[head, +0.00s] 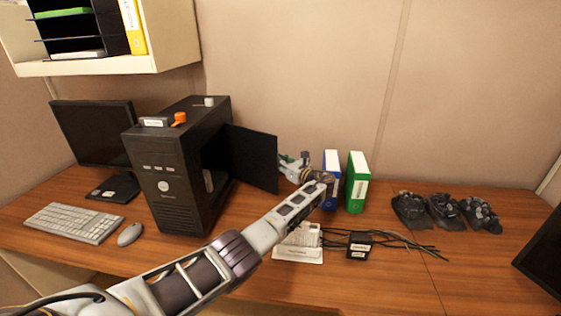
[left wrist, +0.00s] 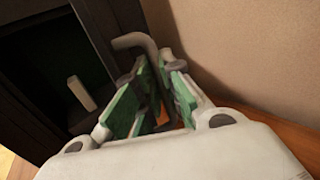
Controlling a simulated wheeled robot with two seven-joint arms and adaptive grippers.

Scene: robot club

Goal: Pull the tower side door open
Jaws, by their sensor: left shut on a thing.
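The black computer tower (head: 170,185) stands on the desk. Its side door (head: 253,157) is swung wide open, out to the right, and the dark inside shows. My left gripper (head: 292,168) is at the free right edge of the door. In the left wrist view its green-padded fingers (left wrist: 152,98) are closed around a grey bent bar (left wrist: 135,42), which looks like the door's handle. How the bar joins the door is hidden there. My right gripper is in neither view.
An orange-handled thing (head: 179,119) and a small white cylinder (head: 209,101) lie on top of the tower. Blue (head: 331,165) and green (head: 357,182) binders stand right of my gripper. A black box with cables (head: 360,245) lies in front. The monitor (head: 95,135) is left.

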